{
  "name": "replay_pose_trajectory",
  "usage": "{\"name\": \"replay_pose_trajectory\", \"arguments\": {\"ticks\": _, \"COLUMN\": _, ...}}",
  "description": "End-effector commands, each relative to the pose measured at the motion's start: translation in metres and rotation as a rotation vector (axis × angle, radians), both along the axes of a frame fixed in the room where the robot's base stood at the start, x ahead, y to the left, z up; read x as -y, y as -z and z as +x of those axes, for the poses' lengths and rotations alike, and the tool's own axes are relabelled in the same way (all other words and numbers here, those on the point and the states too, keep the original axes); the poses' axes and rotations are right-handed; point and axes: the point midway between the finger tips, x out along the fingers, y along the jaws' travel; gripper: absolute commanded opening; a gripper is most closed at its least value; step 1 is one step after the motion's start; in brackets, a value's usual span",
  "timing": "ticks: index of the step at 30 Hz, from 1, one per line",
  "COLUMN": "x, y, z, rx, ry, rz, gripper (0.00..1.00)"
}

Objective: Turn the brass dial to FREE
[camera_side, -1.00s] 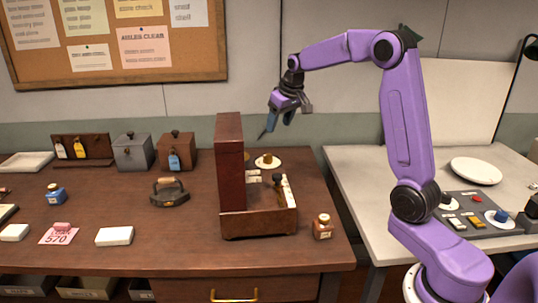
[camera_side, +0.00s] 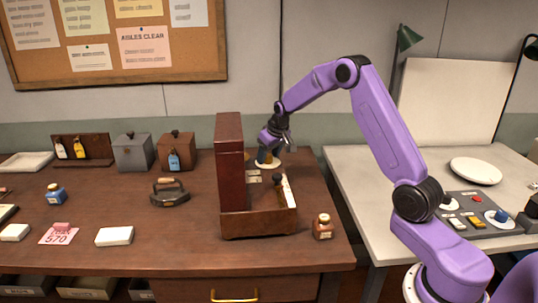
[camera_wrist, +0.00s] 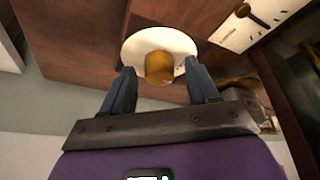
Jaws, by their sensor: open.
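The brass dial (camera_wrist: 159,67) is a short round brass knob on a white disc (camera_wrist: 136,45), seen in the wrist view. My gripper (camera_wrist: 159,70) is open, with one blue finger on each side of the knob. Contact between fingers and knob cannot be told. In the side view my gripper (camera_side: 268,152) points down over the dial at the back of the wooden desk, and its fingers hide most of the knob. Part of the white disc (camera_side: 276,164) shows below them. No FREE mark or pointer can be read.
A tall dark red upright box (camera_side: 230,160) stands left of my gripper, rising from a wooden tray (camera_side: 258,223). The tray holds a dark-handled lever (camera_side: 278,184) and a white scale. The desk right of the dial is clear.

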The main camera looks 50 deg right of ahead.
Motion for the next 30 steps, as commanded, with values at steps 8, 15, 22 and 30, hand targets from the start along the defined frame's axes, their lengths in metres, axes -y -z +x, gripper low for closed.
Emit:
{"name": "replay_pose_trajectory", "arguments": {"ticks": 8, "x": 0.0002, "y": 0.0008, "z": 0.0005, "rx": 0.001, "ry": 0.000, "rz": 0.000, "gripper": 0.60}}
{"name": "replay_pose_trajectory", "arguments": {"ticks": 15, "x": 0.0002, "y": 0.0007, "z": 0.0004, "rx": 0.000, "ry": 0.000, "rz": 0.000, "gripper": 0.04}}
{"name": "replay_pose_trajectory", "arguments": {"ticks": 22, "x": 0.0000, "y": 0.0006, "z": 0.0005, "rx": 0.000, "ry": 0.021, "rz": -0.001, "gripper": 0.04}}
{"name": "replay_pose_trajectory", "arguments": {"ticks": 30, "x": -0.0019, "y": 0.0005, "z": 0.0011, "rx": 0.000, "ry": 0.152, "rz": -0.002, "gripper": 0.04}}
